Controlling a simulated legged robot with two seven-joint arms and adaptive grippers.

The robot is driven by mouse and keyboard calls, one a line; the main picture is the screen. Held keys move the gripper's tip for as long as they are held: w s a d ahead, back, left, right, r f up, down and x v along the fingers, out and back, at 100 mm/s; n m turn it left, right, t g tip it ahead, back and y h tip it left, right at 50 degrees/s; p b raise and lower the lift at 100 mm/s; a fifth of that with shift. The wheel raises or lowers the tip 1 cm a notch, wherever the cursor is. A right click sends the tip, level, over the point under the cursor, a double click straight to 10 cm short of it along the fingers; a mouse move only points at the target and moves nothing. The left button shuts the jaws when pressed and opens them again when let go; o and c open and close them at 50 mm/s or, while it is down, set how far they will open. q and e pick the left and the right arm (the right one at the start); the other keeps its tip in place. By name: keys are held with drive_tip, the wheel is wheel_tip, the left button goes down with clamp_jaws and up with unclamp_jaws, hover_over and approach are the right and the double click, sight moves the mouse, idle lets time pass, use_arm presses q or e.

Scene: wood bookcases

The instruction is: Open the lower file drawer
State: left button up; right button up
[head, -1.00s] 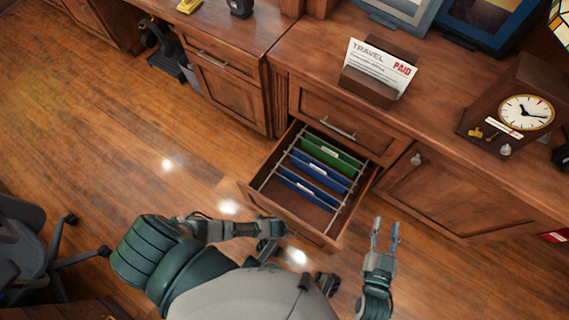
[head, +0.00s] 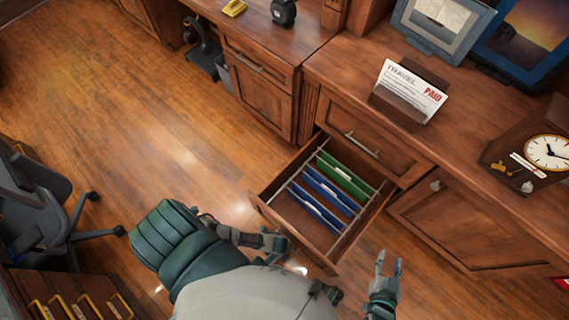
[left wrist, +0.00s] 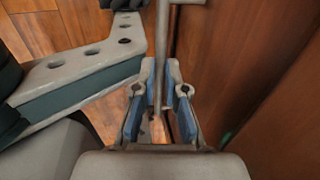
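The lower file drawer (head: 266,207) is pulled well out of the wood cabinet in the head view. Green and blue hanging folders (head: 322,194) show inside it. My left gripper (head: 283,244) is low at the drawer's front, partly hidden by the drawer and my arm. In the left wrist view, its blue-padded fingers (left wrist: 168,100) stand apart on either side of a metal handle bar (left wrist: 162,45). The bar is nearer the left pad, with a gap at the right pad. My right gripper (head: 388,262) is open and empty, right of the drawer.
A closed upper drawer (head: 365,140) is above, and a closed cabinet door (head: 460,228) is to the right. The wood floor (head: 130,130) left of the drawer is clear.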

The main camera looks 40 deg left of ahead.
use_arm(q)
drive_tip(key=o, duration=0.5)
drive_tip(key=shift+a, duration=0.1)
drive_tip(key=shift+c, duration=0.2)
wheel_tip(320, 180, up, 12)
drive_tip(key=s, duration=0.2)
drive_tip(key=shift+s+f, duration=0.15)
drive_tip(key=shift+f, duration=0.05)
